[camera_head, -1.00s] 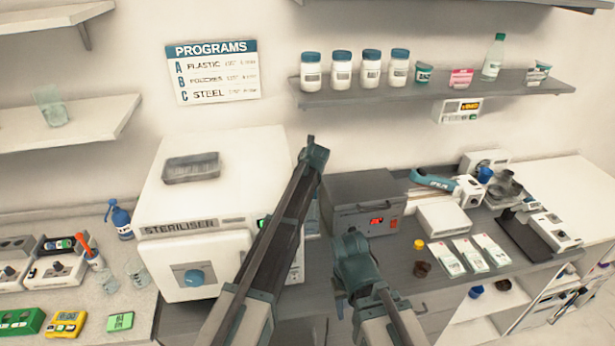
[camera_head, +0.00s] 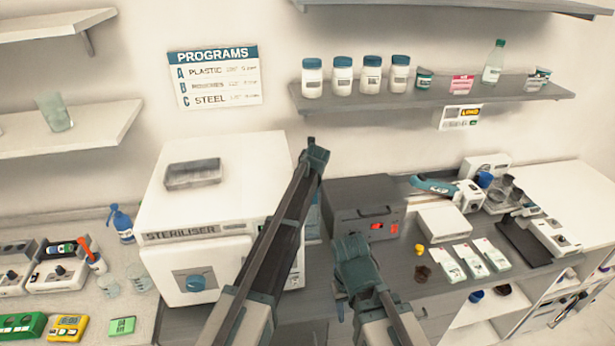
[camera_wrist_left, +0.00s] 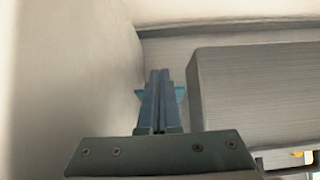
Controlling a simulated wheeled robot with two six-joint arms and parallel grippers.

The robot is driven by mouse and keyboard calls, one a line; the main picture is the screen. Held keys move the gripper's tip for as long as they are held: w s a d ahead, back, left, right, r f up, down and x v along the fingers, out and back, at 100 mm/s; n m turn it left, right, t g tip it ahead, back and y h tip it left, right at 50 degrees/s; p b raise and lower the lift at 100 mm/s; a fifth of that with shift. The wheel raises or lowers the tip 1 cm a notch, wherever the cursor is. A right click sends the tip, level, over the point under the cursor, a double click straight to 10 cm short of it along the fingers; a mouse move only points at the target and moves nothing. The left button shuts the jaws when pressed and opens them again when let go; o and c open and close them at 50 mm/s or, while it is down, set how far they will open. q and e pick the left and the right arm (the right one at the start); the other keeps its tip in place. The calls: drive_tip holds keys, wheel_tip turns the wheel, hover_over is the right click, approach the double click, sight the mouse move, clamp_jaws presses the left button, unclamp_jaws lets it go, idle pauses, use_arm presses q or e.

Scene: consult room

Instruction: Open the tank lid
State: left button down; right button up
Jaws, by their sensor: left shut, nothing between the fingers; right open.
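The tank appears to be the dark grey box (camera_head: 362,228) with a red display, on the counter right of the steriliser. Its flat top looks closed, with a small handle at the front. My left gripper (camera_head: 316,150) is shut and empty, raised at the tank's back left. In the left wrist view its fingers (camera_wrist_left: 159,95) point into the gap between a pale wall-like side and a grey box (camera_wrist_left: 255,95), probably the tank. My right gripper (camera_head: 350,245) is open and empty in front of the tank's front left; its fingertips are hard to make out.
The white steriliser (camera_head: 215,215) with a tray (camera_head: 192,173) on top stands left of my left arm. A white box (camera_head: 445,222), cards (camera_head: 470,260) and a brown pot (camera_head: 423,273) lie right of the tank. A shelf (camera_head: 440,98) with jars hangs above.

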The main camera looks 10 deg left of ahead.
use_arm(q)
drive_tip(key=shift+r, duration=0.1)
drive_tip(key=p+v, duration=1)
drive_tip(key=v, duration=0.4)
drive_tip(key=shift+p, duration=0.35)
